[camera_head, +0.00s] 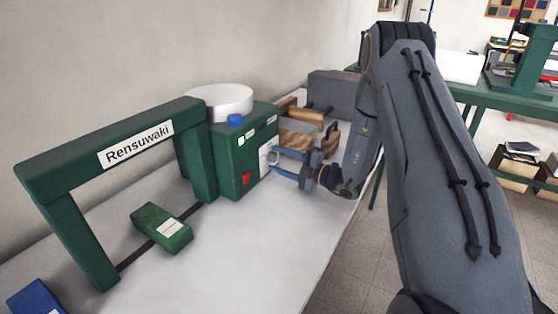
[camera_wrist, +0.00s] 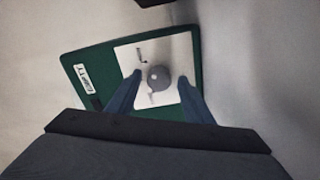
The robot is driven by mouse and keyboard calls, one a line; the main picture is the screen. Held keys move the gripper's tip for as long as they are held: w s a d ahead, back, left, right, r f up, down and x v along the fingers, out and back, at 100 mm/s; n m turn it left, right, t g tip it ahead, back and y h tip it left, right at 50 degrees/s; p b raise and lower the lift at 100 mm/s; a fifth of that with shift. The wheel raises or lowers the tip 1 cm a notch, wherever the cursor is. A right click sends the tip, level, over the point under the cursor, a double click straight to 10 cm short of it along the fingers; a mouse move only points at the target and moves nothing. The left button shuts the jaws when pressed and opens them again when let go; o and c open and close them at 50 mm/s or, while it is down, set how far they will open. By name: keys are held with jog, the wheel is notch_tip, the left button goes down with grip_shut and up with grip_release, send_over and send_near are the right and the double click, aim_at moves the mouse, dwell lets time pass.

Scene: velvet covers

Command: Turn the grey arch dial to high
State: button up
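The grey dial (camera_wrist: 159,77) is a round knob on a white plate (camera_wrist: 128,60) on the green housing, in the wrist view. A small pointer shows at the knob's lower left; the plate's markings are too small to read. My gripper (camera_wrist: 161,70) is open, with one blue finger on each side of the knob and visible gaps between. In the head view my gripper (camera_head: 278,166) is at the right side of the green box (camera_head: 225,172) of the Rensuwaki arch machine (camera_head: 100,150). The dial is mostly hidden there by the fingers.
The box carries a blue button (camera_head: 235,119), a lit green square (camera_head: 241,141) and a red switch (camera_head: 246,178). A white round drum (camera_head: 220,100) stands behind it. Wooden pieces (camera_head: 300,125) and a grey box (camera_head: 335,92) lie beyond my gripper.

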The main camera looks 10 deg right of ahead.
jog(key=b+v, duration=0.1)
jog(key=v, duration=0.6)
jog(key=shift+s+d+r+b, duration=0.1)
jog(key=shift+s+d+b, duration=0.2)
jog(key=shift+b, duration=0.05)
jog(key=shift+a, duration=0.1)
